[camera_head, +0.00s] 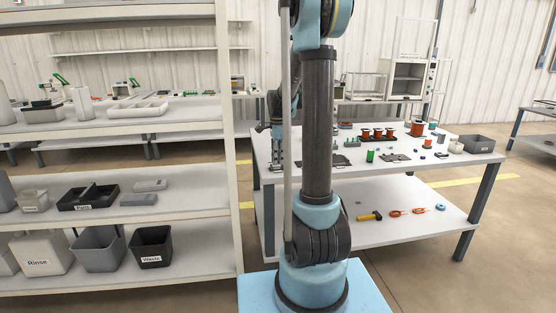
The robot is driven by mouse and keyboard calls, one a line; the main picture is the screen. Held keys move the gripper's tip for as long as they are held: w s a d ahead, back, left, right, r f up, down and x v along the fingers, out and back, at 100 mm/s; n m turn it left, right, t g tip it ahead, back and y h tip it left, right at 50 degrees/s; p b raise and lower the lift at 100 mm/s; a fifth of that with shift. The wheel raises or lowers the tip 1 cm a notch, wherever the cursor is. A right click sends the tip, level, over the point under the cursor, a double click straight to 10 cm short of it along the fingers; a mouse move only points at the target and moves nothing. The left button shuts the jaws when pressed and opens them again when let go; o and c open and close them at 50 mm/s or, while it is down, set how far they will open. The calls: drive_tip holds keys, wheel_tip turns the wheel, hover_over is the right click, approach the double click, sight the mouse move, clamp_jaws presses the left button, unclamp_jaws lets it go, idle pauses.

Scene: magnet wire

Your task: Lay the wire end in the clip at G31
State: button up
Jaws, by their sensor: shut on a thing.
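My gripper (277,158) points down over the left end of the work table (440,169), partly behind my own arm. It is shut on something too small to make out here. Several orange-red wire spools, one of them the larger spool (417,128), stand toward the back of the table. Dark flat plates, including one right of the green block (395,157), lie near the front. I cannot make out the wire end, the clip or any G31 label at this size.
A grey bin (478,144) stands at the table's right end. The lower shelf holds a yellow-headed hammer (370,216) and orange coils (397,213). A shelf rack with bins, including a black Waste bin (151,247), stands at left. Its white upright (229,150) is near my arm.

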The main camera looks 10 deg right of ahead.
drive_tip(key=shift+f, duration=0.4)
idle(0.6)
drive_tip(key=o, duration=0.8)
drive_tip(key=shift+r, duration=0.1)
drive_tip(key=shift+r, duration=2.4)
wheel_tip(320, 180, up, 12)
drive_tip(key=shift+w+f, duration=0.1)
drive_tip(key=shift+w, duration=0.05)
